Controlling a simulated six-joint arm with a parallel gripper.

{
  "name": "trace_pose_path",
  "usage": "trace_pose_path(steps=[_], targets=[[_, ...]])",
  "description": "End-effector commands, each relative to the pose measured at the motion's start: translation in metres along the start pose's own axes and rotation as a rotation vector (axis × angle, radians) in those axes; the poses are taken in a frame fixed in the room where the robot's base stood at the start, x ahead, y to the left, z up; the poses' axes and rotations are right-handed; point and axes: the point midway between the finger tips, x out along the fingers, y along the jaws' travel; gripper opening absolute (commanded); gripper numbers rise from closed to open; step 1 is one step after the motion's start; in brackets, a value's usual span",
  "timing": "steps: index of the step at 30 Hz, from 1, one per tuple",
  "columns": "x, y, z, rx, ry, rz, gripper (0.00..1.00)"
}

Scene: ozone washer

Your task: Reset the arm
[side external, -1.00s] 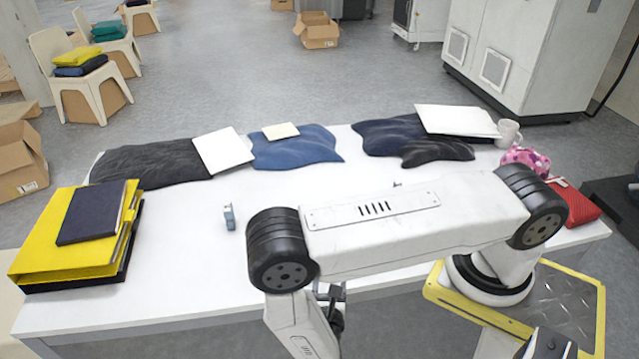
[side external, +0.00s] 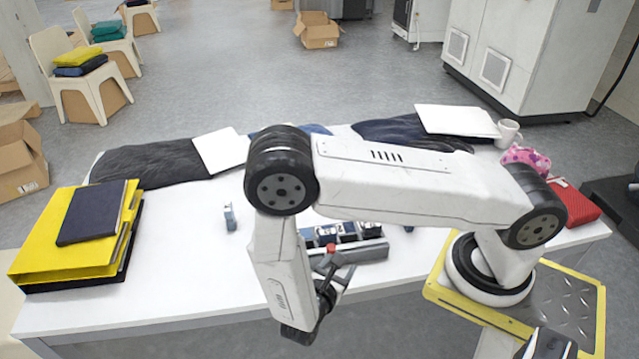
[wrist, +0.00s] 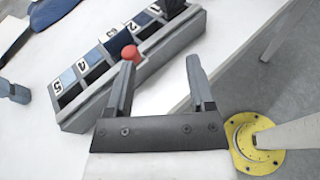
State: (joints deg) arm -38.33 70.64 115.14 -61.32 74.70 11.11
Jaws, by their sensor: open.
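My gripper (wrist: 160,60) is open and empty in the wrist view, its two dark fingers spread apart. In the side view my gripper (side external: 336,270) hangs below my bent forearm, by the table's front edge. A grey rack (wrist: 72,122) with several numbered slots lies beyond the fingers in the wrist view. It also shows in the side view (side external: 362,253), partly hidden behind my arm. A red ball-shaped knob (wrist: 130,52) appears beside the left fingertip; whether they touch I cannot tell. It also shows in front of the rack in the side view (side external: 331,248).
A small blue-grey item (side external: 230,217) stands on the white table (side external: 180,260). Yellow binders (side external: 75,250) are at the left. Dark cloths (side external: 150,165), a white mug (side external: 509,132) and a red pouch (side external: 573,203) line the back and right. The table's left middle is clear.

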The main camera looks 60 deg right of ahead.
Motion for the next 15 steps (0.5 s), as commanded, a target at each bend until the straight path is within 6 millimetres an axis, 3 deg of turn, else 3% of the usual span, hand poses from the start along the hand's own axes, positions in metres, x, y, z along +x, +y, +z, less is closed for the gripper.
trace_pose_path(steps=[15], targets=[[-0.007,-0.012,0.055,0.351,0.373,-0.524,0.69]])
